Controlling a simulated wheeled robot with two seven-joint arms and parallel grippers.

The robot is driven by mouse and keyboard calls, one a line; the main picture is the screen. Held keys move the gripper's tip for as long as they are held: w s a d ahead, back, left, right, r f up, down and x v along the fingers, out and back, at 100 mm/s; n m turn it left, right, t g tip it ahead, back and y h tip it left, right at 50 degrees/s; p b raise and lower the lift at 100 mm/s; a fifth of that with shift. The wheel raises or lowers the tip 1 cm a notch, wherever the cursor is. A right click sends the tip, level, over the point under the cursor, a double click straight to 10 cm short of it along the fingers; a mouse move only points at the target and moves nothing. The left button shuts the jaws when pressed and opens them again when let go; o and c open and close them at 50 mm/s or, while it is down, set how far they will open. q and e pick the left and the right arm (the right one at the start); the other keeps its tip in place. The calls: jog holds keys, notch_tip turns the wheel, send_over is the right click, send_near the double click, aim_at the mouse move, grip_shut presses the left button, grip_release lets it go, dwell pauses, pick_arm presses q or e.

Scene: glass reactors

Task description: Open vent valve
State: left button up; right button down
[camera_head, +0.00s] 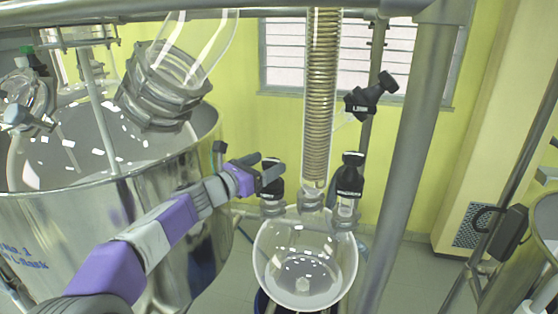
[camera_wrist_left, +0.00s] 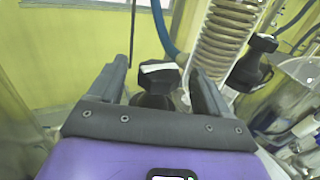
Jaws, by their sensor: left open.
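My left arm comes in from the left in the head view. Its purple and grey left gripper (camera_head: 272,174) is at the black knob (camera_head: 271,190) on the left neck of the round glass flask (camera_head: 280,250). In the left wrist view the two fingers are spread, with the black knob (camera_wrist_left: 156,78) between them. There is a visible gap on each side, and I cannot tell if either finger touches it. A second black knob (camera_head: 348,176) stands on the right neck. Which knob is the vent valve is not labelled. My right gripper is not in view.
A coiled glass condenser (camera_head: 319,100) rises from the flask's middle neck, close to the gripper. A black clamp (camera_head: 371,97) and a thick metal post (camera_head: 407,150) stand to the right. A large steel vessel (camera_head: 170,190) fills the left.

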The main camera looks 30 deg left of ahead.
aim_at(277, 159)
pick_arm(q)
jog(key=shift+x, duration=2.35)
jog(key=shift+c, duration=0.3)
